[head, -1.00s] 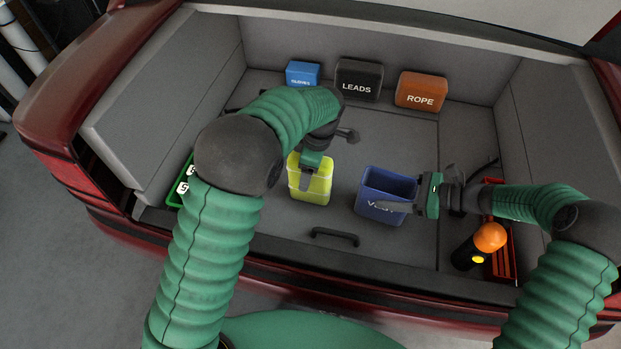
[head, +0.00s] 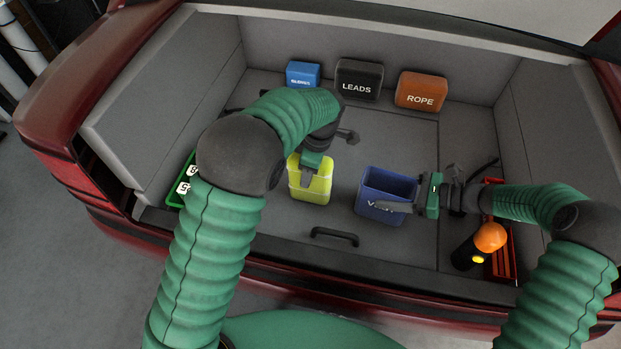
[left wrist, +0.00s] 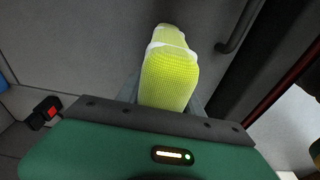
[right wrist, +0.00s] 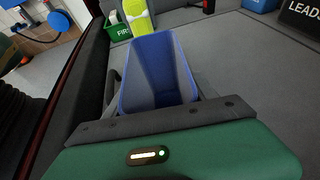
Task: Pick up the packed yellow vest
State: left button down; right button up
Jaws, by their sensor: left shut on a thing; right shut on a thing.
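The packed yellow vest (head: 310,184) is a bright yellow-green bundle with a pale band, in the middle of the car's load floor. My left gripper (head: 308,176) is shut on it from above. In the left wrist view the vest (left wrist: 168,80) sits between the fingers. An open blue bin (head: 385,196), its label partly covered, stands to the right of the vest. My right gripper (head: 400,206) is shut on the bin from its right side. In the right wrist view the bin (right wrist: 150,62) shows empty inside. Whether the vest touches the floor is hard to tell.
Blue, black LEADS (head: 358,80) and orange ROPE (head: 421,91) packs stand along the back. A green box (head: 181,190) is at the left. An orange-topped torch (head: 481,245) and a red crate (head: 502,255) are at the right. A floor handle (head: 334,237) lies in front.

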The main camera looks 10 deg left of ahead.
pick_arm(q)
jog(key=shift+r, duration=0.1)
notch_tip(320, 180, up, 10)
jog(key=shift+r, duration=0.3)
dwell(0.3)
notch_tip(320, 180, up, 6)
dwell(0.6)
jog(key=shift+r, duration=0.1)
